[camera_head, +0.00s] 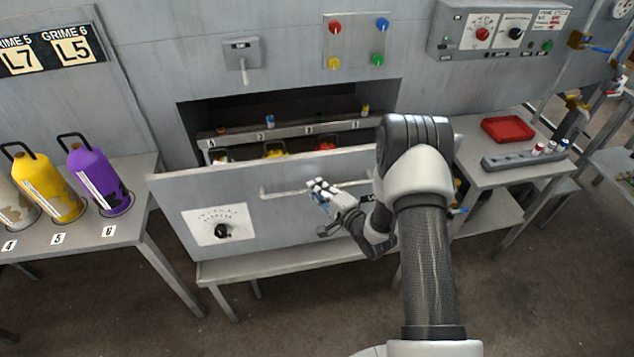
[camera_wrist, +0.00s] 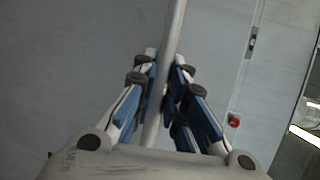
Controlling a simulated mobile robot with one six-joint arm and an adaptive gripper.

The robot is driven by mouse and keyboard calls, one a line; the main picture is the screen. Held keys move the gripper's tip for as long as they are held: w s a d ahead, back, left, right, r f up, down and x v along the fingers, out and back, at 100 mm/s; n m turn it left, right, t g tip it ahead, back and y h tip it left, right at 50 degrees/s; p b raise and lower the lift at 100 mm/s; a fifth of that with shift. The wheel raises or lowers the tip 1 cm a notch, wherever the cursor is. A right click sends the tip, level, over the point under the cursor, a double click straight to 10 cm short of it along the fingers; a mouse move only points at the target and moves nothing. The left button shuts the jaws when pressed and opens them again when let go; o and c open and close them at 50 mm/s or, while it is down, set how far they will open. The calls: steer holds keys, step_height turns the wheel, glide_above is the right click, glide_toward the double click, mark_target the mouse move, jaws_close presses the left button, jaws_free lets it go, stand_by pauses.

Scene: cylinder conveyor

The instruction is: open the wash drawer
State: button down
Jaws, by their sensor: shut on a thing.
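The wash drawer (camera_head: 262,232) is a wide grey box front with a dial on its left side, and it stands out from the wall opening. Behind its front, cylinder tops and a numbered rack show inside. Its bar handle (camera_head: 285,192) runs across the front. My arm hides the drawer's right part.
A grey bench (camera_head: 290,262) stands under the drawer. On the left, a table (camera_head: 95,240) holds yellow and purple cylinders (camera_head: 98,178). On the right, a table holds a red tray (camera_head: 508,129) and a grey rack (camera_head: 525,158). The floor in front is clear.

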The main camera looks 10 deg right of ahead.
steer(key=shift+s, duration=0.5)
steer(key=c, duration=1.6)
jaws_free()
steer(key=shift+c, duration=0.2)
steer(key=v, duration=1.2)
steer(key=shift+r, duration=0.15)
